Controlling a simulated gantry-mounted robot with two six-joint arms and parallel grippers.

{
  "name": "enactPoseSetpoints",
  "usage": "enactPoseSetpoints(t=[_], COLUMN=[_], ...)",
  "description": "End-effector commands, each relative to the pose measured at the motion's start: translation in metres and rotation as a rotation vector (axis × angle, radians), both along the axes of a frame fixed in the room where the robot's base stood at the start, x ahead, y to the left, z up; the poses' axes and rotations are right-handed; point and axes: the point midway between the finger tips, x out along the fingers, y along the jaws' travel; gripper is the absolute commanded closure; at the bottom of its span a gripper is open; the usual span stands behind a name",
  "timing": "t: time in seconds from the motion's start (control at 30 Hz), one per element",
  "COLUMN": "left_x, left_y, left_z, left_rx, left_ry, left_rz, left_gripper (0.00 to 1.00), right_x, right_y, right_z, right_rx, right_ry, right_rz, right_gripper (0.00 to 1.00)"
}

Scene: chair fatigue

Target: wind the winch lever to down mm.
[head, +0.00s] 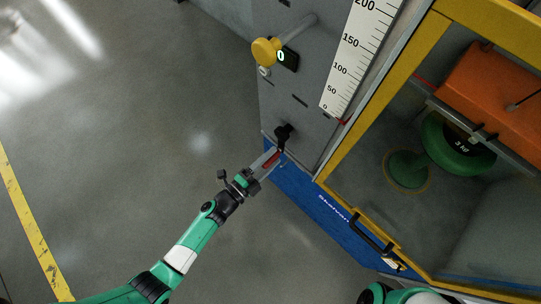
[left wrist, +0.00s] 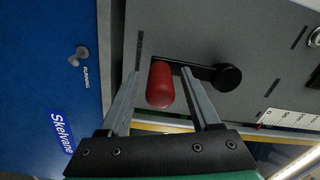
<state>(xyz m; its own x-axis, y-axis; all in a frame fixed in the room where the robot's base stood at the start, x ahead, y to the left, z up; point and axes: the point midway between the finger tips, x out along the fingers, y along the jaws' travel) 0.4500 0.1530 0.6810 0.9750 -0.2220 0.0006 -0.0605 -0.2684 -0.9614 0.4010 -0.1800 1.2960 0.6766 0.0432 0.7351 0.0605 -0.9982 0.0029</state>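The winch lever has a black hub (head: 284,131) on the grey machine panel and a red handle (head: 270,161). In the left wrist view, the red handle (left wrist: 160,86) points toward the camera, and a black crank arm runs right to the round hub (left wrist: 227,77). My left gripper (head: 268,161) is open with its fingers on either side of the red handle; gaps show on both sides. A white mm scale (head: 346,60) runs up the panel, and a small red mark sits beside its 0 end. My right gripper is not in view.
A yellow knob (head: 265,52) sticks out above the lever beside a small display reading 0. The floor at left is clear.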

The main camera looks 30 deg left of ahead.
Motion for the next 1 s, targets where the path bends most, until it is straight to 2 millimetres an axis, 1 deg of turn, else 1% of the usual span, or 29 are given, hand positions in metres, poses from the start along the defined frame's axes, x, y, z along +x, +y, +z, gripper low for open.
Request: enactPoseSetpoints(t=[0.17, 0.27, 0.37, 0.6, 0.7, 0.83, 1.0], left_x=[-0.001, -0.008, -0.025, -0.081, -0.098, -0.111, -0.114], left_y=[0.001, 0.003, 0.007, 0.020, 0.024, 0.026, 0.026], left_z=[0.000, 0.001, 0.002, 0.003, 0.003, 0.001, 0.000], left_rx=[0.001, 0.001, -0.001, 0.000, 0.001, 0.000, 0.000], left_ry=[0.000, 0.002, 0.006, 0.005, 0.003, 0.001, 0.000], left_rz=[0.001, 0.001, 0.004, 0.005, 0.005, 0.003, 0.000], left_gripper=[0.36, 0.36, 0.36, 0.36, 0.36, 0.36, 0.36], right_x=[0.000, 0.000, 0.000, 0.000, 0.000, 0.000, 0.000], right_y=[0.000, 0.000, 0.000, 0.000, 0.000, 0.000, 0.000], right_z=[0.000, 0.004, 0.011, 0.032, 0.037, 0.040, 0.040], right_rx=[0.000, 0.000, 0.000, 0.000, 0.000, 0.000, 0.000], right_ry=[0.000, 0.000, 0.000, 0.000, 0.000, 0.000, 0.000], right_rz=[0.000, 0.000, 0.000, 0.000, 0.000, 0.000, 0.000], right_gripper=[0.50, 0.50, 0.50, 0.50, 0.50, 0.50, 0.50])
